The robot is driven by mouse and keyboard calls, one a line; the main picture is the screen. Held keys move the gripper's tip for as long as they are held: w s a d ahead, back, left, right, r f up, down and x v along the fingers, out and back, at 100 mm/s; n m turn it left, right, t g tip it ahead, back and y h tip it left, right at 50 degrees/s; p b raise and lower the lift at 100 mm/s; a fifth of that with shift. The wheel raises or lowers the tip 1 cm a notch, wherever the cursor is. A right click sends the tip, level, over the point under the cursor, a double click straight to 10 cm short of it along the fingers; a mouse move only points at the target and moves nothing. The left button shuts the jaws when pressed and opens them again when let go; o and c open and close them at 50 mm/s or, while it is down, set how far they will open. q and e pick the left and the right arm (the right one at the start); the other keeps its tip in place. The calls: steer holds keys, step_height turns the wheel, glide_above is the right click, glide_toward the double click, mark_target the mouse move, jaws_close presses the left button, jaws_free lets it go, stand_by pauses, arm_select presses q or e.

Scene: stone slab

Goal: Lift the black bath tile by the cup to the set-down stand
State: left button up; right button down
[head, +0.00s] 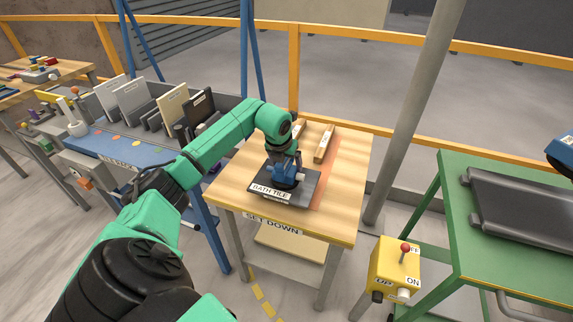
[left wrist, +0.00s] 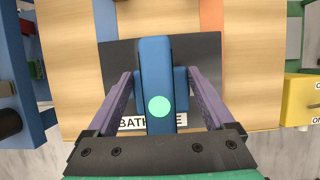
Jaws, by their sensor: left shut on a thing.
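The black bath tile (head: 306,190), with a white "BATH TILE" label on its front edge, lies flat at the front of the set-down stand's wooden top (head: 345,170). I cannot tell whether it touches the wood or hangs just above it. The blue cup (head: 284,180) sits on the tile. My left gripper (head: 284,160) is shut on the cup's handle from above. In the left wrist view, the purple fingers (left wrist: 158,78) flank the blue handle (left wrist: 155,55), with the black tile (left wrist: 207,60) beneath. My right gripper is not in view.
Wooden strips (head: 325,143) lie at the back of the stand top, beside an orange band. A blue rack (head: 150,125) of upright tiles stands to the left. A yellow switch box (head: 394,268) and a green table (head: 485,225) are to the right, near a grey post (head: 410,110).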

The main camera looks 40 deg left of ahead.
arm_select(q)
steer(key=shift+r+p, duration=4.05)
steer(key=shift+r, duration=1.85)
steer(key=w, duration=0.1)
steer(key=w+a, duration=0.1)
steer(key=w, duration=0.3)
steer(key=shift+a+f+p, duration=0.1)
steer(key=shift+a+p, duration=0.25)
steer(key=shift+a, duration=0.05)
